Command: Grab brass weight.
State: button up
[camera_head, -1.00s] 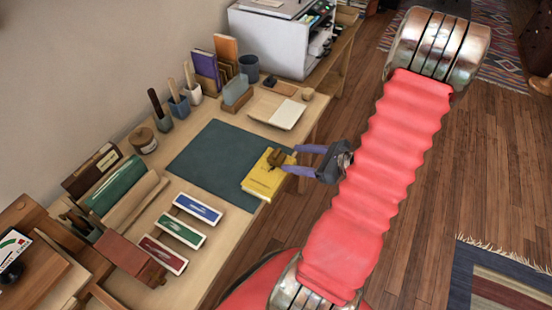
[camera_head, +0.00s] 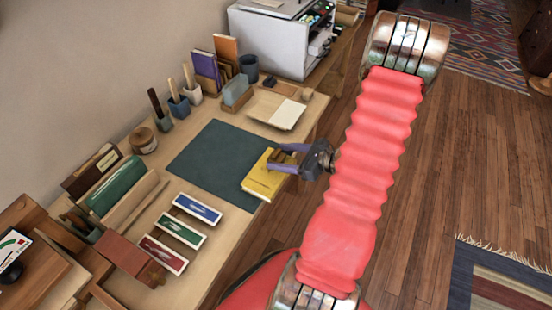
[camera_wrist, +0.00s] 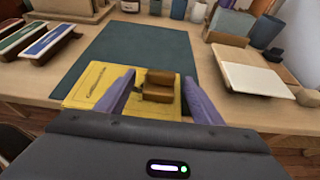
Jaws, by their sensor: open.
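The brass weight (camera_wrist: 158,86) is a small brown-gold block with a stepped shape. It stands on a yellow book (camera_wrist: 97,87) at the front edge of the desk. My gripper (camera_wrist: 160,80) is open, with its two purple fingers on either side of the weight in the wrist view. I cannot tell whether either finger touches it. In the head view my gripper (camera_head: 275,159) reaches in from the right over the yellow book (camera_head: 262,180), and its fingers largely hide the weight.
A dark green mat (camera_head: 212,160) lies behind the book. Blue, green and red-labelled boxes (camera_head: 180,232) lie to the left. A tray with a cream pad (camera_head: 278,110) is at the right. Pots and upright books stand along the wall.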

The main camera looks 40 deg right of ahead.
jog(key=shift+x, duration=1.05)
jog(key=shift+c, duration=0.5)
jog(key=c, duration=1.4)
